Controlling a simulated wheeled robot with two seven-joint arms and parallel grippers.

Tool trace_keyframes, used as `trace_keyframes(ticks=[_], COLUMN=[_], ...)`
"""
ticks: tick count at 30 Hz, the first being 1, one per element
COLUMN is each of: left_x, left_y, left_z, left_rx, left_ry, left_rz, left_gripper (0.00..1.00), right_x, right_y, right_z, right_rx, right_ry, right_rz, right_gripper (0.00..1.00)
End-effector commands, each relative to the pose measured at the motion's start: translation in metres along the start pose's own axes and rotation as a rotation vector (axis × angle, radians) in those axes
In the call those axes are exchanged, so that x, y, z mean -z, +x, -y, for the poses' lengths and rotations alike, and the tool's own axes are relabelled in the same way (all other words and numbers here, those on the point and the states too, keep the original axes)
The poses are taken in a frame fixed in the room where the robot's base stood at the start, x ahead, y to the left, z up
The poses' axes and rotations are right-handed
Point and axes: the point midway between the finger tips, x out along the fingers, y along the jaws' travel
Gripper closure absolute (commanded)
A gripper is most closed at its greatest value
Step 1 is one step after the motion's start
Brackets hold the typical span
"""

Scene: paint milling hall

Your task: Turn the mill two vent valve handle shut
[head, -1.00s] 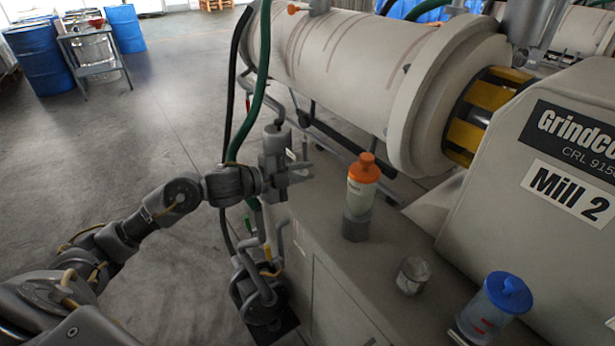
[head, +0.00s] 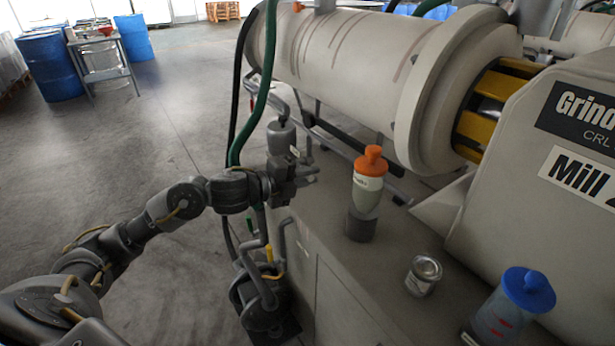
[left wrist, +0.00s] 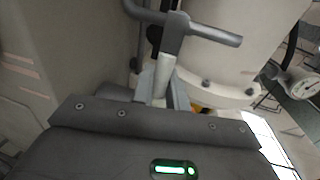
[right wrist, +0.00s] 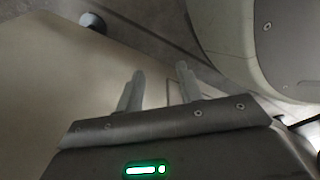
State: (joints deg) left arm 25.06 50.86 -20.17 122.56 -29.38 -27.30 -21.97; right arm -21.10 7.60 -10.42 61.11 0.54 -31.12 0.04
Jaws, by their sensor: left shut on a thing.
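The mill two (head: 350,45) lies across the upper right of the head view, with its "Mill 2" label (head: 577,178) at the right edge. My left gripper (head: 303,176) is at the grey valve and pipework at the left end of the mill's base. In the left wrist view, my left gripper (left wrist: 162,92) is shut on a pale, narrow lever, which I take as the vent valve handle (left wrist: 164,72). A grey crossbar shows just above it. The fingers partly hide the handle. My right gripper (right wrist: 158,80) is open and empty in the right wrist view, and outside the head view.
On the base stand an orange-capped bottle (head: 368,183) in a grey holder, a small metal can (head: 423,275) and a blue-lidded container (head: 512,305). Green and black hoses (head: 262,95) hang close to my left wrist. Blue drums (head: 50,66) stand far left; the floor between is clear.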

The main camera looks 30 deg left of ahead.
Motion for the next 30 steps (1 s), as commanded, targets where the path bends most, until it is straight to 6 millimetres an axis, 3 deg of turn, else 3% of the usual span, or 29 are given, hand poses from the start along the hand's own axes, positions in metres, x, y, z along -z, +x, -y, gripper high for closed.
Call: trace_keyframes(ticks=[7, 8, 12, 23, 30], left_x=[0.001, 0.001, 0.001, 0.0, 0.0], left_y=[0.0, 0.0, 0.0, -0.008, -0.054], left_z=[-0.002, -0.002, -0.002, -0.001, -0.003], left_rx=[-0.005, -0.005, -0.004, -0.003, -0.009], left_ry=[0.001, 0.001, 0.0, 0.0, 0.004], left_rz=[-0.001, -0.001, -0.001, 0.001, 0.0], left_gripper=[1.0, 0.81, 0.67, 0.67, 0.67], right_x=[0.0, 0.0, 0.0, 0.0, -0.014], right_y=[0.0, 0.0, 0.0, -0.001, 0.004], right_z=[0.0, 0.0, 0.0, 0.0, -0.001], right_rx=[0.0, 0.0, 0.0, 0.0, -0.001], right_ry=[0.0, 0.0, 0.0, 0.0, -0.001], right_rz=[0.0, 0.0, 0.0, -0.003, 0.014], right_gripper=[0.64, 0.64, 0.64, 0.64, 0.64])
